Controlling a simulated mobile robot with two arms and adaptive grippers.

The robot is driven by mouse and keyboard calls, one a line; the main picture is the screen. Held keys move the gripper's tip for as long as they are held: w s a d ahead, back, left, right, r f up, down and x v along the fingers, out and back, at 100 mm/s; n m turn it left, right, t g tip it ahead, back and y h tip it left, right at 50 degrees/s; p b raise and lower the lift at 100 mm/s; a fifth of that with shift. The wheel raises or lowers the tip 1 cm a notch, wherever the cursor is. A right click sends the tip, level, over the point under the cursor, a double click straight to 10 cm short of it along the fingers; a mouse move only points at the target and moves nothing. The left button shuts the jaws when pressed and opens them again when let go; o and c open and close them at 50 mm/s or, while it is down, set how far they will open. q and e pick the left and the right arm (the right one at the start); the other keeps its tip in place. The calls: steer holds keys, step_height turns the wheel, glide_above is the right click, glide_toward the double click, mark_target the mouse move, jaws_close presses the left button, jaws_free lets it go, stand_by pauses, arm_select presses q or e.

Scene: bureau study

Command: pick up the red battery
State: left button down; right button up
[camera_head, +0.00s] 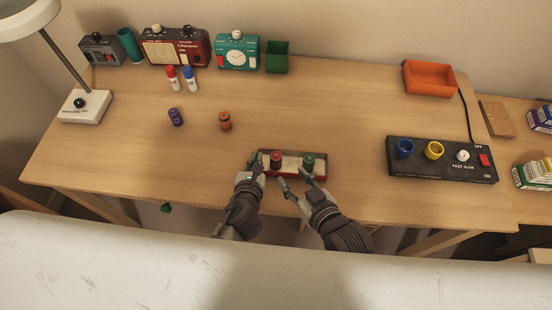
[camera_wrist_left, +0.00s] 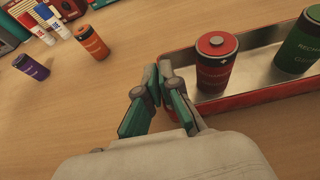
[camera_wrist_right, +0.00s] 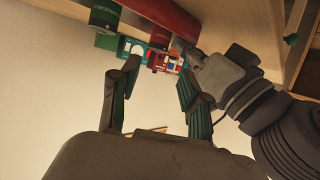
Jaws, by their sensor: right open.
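The red battery (camera_head: 276,160) stands upright in the left part of a shallow red-rimmed tray (camera_head: 325,171). In the left wrist view the red battery (camera_wrist_left: 215,75) stands right of my left fingers, apart from them. A green battery (camera_head: 308,163) stands upright in the tray's right part; it also shows in the left wrist view (camera_wrist_left: 301,48).
An orange battery (camera_head: 225,121) and a purple battery (camera_head: 176,117) stand left of the tray. Red and blue markers (camera_head: 181,79) and several devices are farther back. A black charger box (camera_head: 442,160) and an orange bin (camera_head: 429,78) are at right. The middle back of the desk is clear.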

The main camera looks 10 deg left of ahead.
mark_target(277, 157)
steer(key=x, duration=0.4)
steer(key=shift+w+a+f, duration=0.1)
steer(key=shift+w+a, duration=0.05)
steer(key=shift+w, duration=0.2)
steer(key=x, duration=0.5)
steer(key=shift+w, duration=0.25)
jaws_close()
